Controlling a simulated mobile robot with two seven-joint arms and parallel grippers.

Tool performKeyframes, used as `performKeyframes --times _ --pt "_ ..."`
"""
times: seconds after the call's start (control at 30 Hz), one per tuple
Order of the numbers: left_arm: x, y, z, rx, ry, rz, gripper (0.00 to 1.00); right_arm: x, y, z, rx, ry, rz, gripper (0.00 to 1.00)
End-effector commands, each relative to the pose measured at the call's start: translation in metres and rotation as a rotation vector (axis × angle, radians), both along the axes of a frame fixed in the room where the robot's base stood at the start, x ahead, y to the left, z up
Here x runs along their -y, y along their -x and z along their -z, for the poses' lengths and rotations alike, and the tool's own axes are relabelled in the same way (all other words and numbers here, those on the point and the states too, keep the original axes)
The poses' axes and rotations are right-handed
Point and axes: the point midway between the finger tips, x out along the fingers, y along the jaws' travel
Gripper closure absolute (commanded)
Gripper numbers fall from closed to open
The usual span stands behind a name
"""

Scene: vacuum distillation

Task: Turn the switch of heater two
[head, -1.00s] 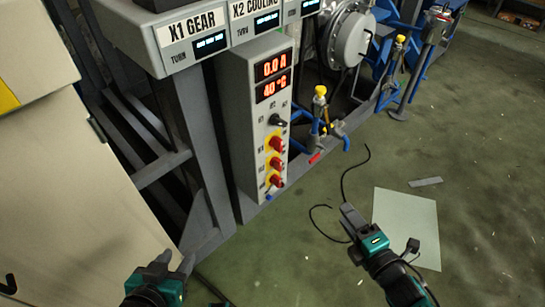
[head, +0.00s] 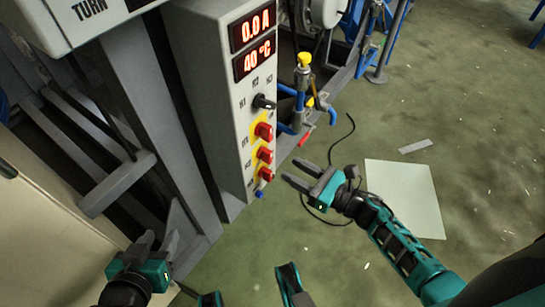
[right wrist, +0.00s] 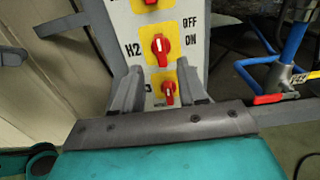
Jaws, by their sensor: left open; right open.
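The heater two switch (head: 265,155) is the middle of three red knobs on yellow plates on the grey control box. In the right wrist view, the H2 knob (right wrist: 160,46) stands upright beside the OFF and ON labels. My right gripper (head: 295,172) is open, just right of the lower knobs and apart from them. In the right wrist view, the fingers of my right gripper (right wrist: 160,85) lie either side of the lower H3 knob (right wrist: 168,91), below H2; I cannot tell their distance from the panel. My left gripper (head: 158,243) is open and empty at the lower left.
The control box (head: 215,100) has red displays reading 0.0 A and 40 °C and a black selector knob (head: 264,101). Blue pipework with a yellow-topped valve (head: 303,62) stands to its right. A pale sheet (head: 402,198) lies on open green floor.

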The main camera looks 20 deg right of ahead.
Motion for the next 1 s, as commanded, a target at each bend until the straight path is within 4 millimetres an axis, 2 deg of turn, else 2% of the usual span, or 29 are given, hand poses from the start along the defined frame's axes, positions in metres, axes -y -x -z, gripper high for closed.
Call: performKeyframes --times 0.1,0.3,0.5,0.77,1.0 --pt "0.0 0.0 0.004 -0.004 0.0 0.0 0.57 -0.017 -0.021 0.0 0.002 -0.003 0.0 0.58" --pt "0.001 0.0 0.007 -0.01 0.001 0.002 0.57 -0.036 -0.046 0.0 0.001 -0.003 0.0 0.58" --pt "0.002 -0.002 0.005 -0.005 0.006 -0.001 0.57 -0.044 -0.056 0.0 -0.001 -0.002 0.002 0.58" --pt "0.003 -0.003 0.003 -0.001 0.007 0.0 0.57 -0.045 -0.057 0.0 -0.001 -0.002 0.001 0.58" --pt "0.003 -0.003 0.003 0.001 0.007 -0.001 0.57 -0.044 -0.057 0.0 -0.002 -0.002 0.001 0.8"
